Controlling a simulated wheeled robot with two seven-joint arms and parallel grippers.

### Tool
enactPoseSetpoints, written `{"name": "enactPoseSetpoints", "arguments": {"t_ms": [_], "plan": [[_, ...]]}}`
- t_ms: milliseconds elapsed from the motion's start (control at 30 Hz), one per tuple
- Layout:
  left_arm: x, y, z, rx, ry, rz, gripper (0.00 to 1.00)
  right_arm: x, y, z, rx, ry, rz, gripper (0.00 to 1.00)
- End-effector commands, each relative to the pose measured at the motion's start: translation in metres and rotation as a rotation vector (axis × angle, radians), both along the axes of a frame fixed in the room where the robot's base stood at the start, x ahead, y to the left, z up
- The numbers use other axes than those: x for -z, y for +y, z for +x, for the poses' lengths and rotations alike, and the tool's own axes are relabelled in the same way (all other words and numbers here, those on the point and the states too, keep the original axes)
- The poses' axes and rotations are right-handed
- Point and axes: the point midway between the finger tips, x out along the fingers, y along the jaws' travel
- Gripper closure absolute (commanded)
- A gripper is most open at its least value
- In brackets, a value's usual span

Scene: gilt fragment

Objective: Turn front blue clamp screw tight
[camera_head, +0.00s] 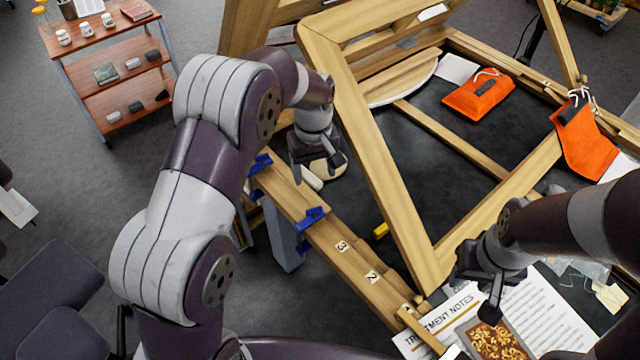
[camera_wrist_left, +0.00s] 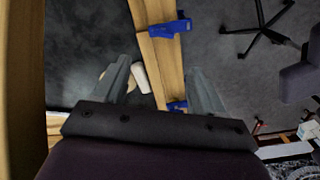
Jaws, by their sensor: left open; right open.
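Two blue clamps grip the wooden rail (camera_head: 365,266). The nearer, front clamp (camera_head: 310,218) shows in the left wrist view (camera_wrist_left: 170,27) at the top, beyond my fingertips. The farther clamp (camera_head: 260,163) sits low in that view (camera_wrist_left: 177,105), beside one finger. The clamps' screws are too small to make out. My left gripper (camera_head: 318,172) is open and empty, above the rail's inner side near the farther clamp. In the left wrist view its fingers (camera_wrist_left: 160,72) stand wide apart. My right gripper (camera_head: 482,285) is open and empty near the frame's lower corner, above the papers.
A tilted wooden frame (camera_head: 375,150) rises right of my left gripper. A white cylinder (camera_head: 312,180) lies below that gripper. Printed notes (camera_head: 545,315) lie at lower right. A shelf cart (camera_head: 110,62) stands far left.

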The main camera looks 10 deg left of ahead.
Motion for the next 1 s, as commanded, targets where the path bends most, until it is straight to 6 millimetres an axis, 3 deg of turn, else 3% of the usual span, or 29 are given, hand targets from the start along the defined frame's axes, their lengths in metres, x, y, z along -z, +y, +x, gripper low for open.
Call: {"name": "enactPoseSetpoints", "arguments": {"t_ms": [167,600,800,1000], "plan": [[0.01,0.0,-0.002,-0.032,0.01,0.001,0.3,-0.005,0.0,0.0,0.0,0.0,0.0,0.57],[0.109,0.001,-0.003,-0.029,0.009,0.002,0.3,-0.034,0.0,0.0,0.0,0.0,0.0,0.57],[0.126,0.0,-0.002,-0.029,0.006,0.001,0.3,-0.036,0.0,0.0,0.0,0.0,0.0,0.57],[0.128,0.0,-0.002,-0.029,0.006,0.001,0.3,-0.036,0.0,0.0,0.0,0.0,0.0,0.57]]}}
